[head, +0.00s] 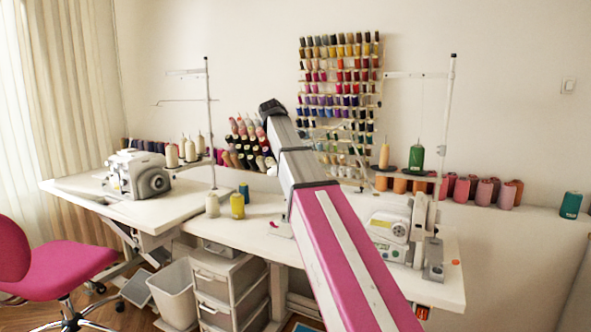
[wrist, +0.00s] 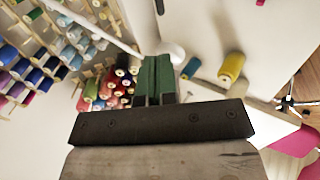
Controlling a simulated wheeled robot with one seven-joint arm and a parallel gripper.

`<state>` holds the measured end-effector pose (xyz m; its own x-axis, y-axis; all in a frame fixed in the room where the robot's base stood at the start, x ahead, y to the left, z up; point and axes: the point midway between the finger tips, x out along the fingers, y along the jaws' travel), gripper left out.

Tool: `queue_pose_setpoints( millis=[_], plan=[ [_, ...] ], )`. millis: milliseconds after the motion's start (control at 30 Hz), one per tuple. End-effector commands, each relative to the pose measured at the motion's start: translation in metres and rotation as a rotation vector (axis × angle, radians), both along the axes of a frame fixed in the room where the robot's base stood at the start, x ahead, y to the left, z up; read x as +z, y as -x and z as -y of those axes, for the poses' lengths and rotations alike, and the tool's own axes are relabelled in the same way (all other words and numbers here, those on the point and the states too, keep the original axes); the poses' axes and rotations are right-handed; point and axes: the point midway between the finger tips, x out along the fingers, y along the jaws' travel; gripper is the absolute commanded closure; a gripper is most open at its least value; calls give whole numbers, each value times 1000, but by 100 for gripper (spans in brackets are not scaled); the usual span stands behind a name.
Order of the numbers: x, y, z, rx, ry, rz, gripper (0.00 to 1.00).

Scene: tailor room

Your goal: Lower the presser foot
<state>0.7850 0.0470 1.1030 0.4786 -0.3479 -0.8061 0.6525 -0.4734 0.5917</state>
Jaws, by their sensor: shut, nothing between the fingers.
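Two white sewing machines show in the head view: one (head: 138,174) on the left table and one (head: 405,232) on the right end of the table, partly behind my arm. I cannot make out a presser foot on either. My gripper shows in the wrist view as two green fingers (wrist: 157,66) closed together with nothing between them. In the head view my arm reaches up across the middle, and its dark far end (head: 272,107) is in front of the wall, above the table. It is apart from both machines.
A yellow spool (head: 237,206) and a teal spool (head: 244,190) stand on the table between the machines. A thread rack (head: 340,90) hangs on the wall. Thin thread stands (head: 209,120) rise beside the machines. A pink chair (head: 60,265) is at left, drawers (head: 228,290) below.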

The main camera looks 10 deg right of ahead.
Motion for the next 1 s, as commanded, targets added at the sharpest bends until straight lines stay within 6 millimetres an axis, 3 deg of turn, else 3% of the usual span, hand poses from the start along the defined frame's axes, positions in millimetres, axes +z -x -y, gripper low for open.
queue_pose_setpoints(
  millis=[233, 700, 1000],
  plan=[
    [-14, -9, 7, -1, 0, 0, 100],
    [-83, -50, 37, -1, 0, -1, 100],
    [-109, -65, 47, -1, 0, 0, 100]
  ],
)
